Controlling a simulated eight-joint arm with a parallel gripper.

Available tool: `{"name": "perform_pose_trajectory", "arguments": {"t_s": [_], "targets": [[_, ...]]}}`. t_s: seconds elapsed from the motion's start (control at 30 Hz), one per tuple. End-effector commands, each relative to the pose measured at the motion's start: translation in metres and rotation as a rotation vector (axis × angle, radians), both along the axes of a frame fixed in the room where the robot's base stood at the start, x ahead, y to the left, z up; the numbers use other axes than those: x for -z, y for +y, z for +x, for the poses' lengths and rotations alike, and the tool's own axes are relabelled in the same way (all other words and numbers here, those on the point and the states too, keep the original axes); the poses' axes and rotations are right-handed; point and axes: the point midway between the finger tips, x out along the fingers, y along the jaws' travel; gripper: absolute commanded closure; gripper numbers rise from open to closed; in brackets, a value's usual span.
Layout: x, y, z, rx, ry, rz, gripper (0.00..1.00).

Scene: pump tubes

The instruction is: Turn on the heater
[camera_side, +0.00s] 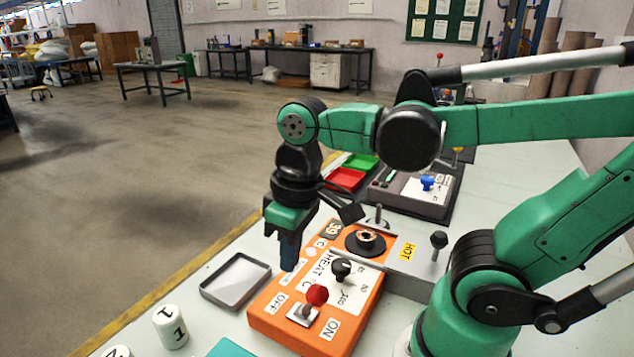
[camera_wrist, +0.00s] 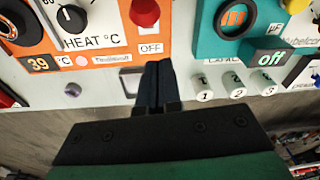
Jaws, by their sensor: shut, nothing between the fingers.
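The heater is an orange box (camera_side: 268,318) marked HEAT °C, with a black dial (camera_side: 341,268) and a display reading 39 (camera_wrist: 38,65). Its switch has a red ball (camera_side: 317,295) on a short lever, between an OFF label (camera_side: 280,303) and an ON label (camera_side: 329,329). I cannot tell which way the lever leans. The red ball also shows at the top of the wrist view (camera_wrist: 145,12), beyond the OFF label. My gripper (camera_side: 290,268) points down, shut and empty, on the OFF side of the switch, apart from the red ball.
A grey tray (camera_side: 208,292) lies left of the heater. White numbered cylinders (camera_side: 171,327) stand in front, near a teal device (camera_wrist: 215,45) with a display reading off. A grey unit marked HOT (camera_side: 408,262) with a black-knobbed lever (camera_side: 438,240) adjoins the heater. Red (camera_side: 345,178) and green trays lie behind.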

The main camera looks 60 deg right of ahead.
Motion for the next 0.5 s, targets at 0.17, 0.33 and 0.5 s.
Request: {"name": "perform_pose_trajectory", "arguments": {"t_s": [0.17, 0.33, 0.5], "targets": [[-0.017, -0.001, -0.019, 0.0, 0.0, 0.0, 1.0], [-0.034, -0.002, -0.036, 0.0, -0.001, 0.0, 1.0], [-0.045, -0.003, -0.047, -0.001, -0.001, 0.0, 1.0]]}}
